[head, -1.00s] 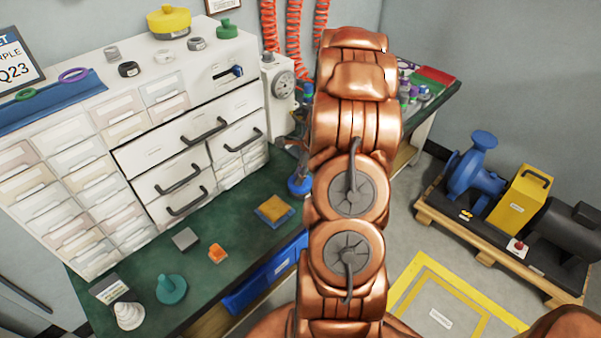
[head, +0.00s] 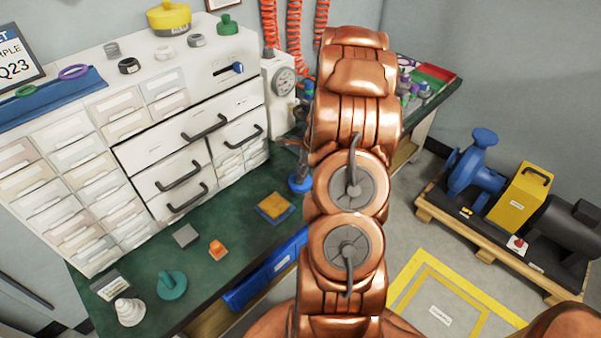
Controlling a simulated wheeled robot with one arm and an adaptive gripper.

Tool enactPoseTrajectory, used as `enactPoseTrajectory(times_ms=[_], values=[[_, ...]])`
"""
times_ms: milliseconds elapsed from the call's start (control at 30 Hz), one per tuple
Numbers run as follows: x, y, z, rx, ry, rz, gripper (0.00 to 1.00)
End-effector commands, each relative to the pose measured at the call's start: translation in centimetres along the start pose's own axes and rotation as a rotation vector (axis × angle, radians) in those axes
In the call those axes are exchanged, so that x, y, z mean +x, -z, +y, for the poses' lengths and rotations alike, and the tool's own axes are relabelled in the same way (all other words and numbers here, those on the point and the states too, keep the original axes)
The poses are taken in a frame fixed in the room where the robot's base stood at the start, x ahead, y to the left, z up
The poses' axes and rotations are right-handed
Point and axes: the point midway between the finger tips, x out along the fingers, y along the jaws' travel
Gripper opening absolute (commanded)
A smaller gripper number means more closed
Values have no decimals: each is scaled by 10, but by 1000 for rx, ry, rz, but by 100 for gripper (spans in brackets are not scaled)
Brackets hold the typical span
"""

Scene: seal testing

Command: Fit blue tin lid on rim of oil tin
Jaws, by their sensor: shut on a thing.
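My copper arm stands upright through the middle of the head view, and its own links hide its far end. I cannot make out my gripper or anything in its jaws. No blue tin lid can be told for sure. A small blue round piece (head: 300,184) shows just left of my arm at the bench edge, partly covered, and I cannot tell what it is. No oil tin can be told for sure either. A yellow round container (head: 168,19) sits on top of the white drawer cabinet.
The green bench top (head: 205,275) holds an orange block (head: 217,250), a teal knobbed piece (head: 172,285), a white stepped cone (head: 129,312) and a yellow-and-blue tray (head: 274,207). The white drawer cabinet (head: 165,150) stands behind. A pump pallet (head: 480,245) is on the floor at right.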

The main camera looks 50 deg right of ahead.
Motion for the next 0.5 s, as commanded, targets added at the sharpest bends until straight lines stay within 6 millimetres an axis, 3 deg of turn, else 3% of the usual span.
enactPoseTrajectory(times_ms=[500], values=[[9,3,0,0,-1,0,0]])
